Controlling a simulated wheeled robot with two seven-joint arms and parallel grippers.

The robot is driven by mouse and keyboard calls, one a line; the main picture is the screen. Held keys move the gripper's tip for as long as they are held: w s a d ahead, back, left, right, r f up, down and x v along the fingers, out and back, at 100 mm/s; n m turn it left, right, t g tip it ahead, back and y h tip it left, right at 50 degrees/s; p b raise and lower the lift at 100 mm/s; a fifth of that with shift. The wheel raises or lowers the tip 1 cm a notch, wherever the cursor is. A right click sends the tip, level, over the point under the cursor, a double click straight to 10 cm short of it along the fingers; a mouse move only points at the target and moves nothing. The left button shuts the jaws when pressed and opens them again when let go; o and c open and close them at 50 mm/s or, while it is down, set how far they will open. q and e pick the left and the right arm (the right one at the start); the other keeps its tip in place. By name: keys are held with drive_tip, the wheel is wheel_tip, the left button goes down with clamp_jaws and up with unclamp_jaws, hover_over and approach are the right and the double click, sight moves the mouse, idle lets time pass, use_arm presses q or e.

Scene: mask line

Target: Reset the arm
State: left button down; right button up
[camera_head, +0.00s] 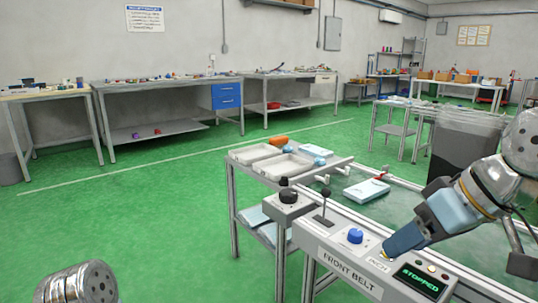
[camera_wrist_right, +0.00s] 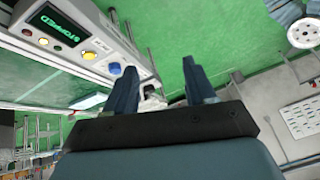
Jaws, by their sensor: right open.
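My right arm (camera_head: 480,185) reaches in from the right in the head view. Its gripper (camera_head: 390,248) points down and left over the belt's control panel, beside the display. In the right wrist view the gripper (camera_wrist_right: 158,78) has its two blue fingers apart, with nothing between them. From these views I cannot tell whether a fingertip touches the panel. A grey metal link of my left arm (camera_head: 82,284) shows at the bottom left; the left gripper is out of view.
The control panel (camera_head: 335,255) is labelled FRONT BELT, with a blue knob (camera_head: 355,236), a black knob (camera_head: 288,196) and a display (camera_head: 419,281) reading STOPPED. A white-and-blue pack (camera_head: 366,190) lies on the green belt. Trays (camera_head: 255,153) stand behind. Green floor (camera_head: 130,215) lies open at left.

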drive_tip(key=w+a+f+m+g+p, duration=0.1)
drive_tip(key=w+a+f, duration=0.3)
drive_tip(key=w+f, duration=0.75)
wheel_tip(320, 180, down, 17)
drive_tip(key=w+a+m+g+p, duration=0.1)
drive_tip(key=a+m, duration=0.1)
drive_tip(key=s+a+f+m+g+p, duration=0.15)
drive_tip(key=s+f, duration=0.25)
drive_tip(key=f, duration=1)
drive_tip(key=s+a+f+m, duration=0.2)
drive_tip(key=s+f, duration=1)
drive_tip(key=s, duration=0.1)
drive_tip(key=shift+s+f+p, duration=0.15)
drive_tip(key=shift+f+p, duration=0.15)
drive_tip(key=shift+p, duration=0.15)
drive_tip(key=shift+g, duration=0.25)
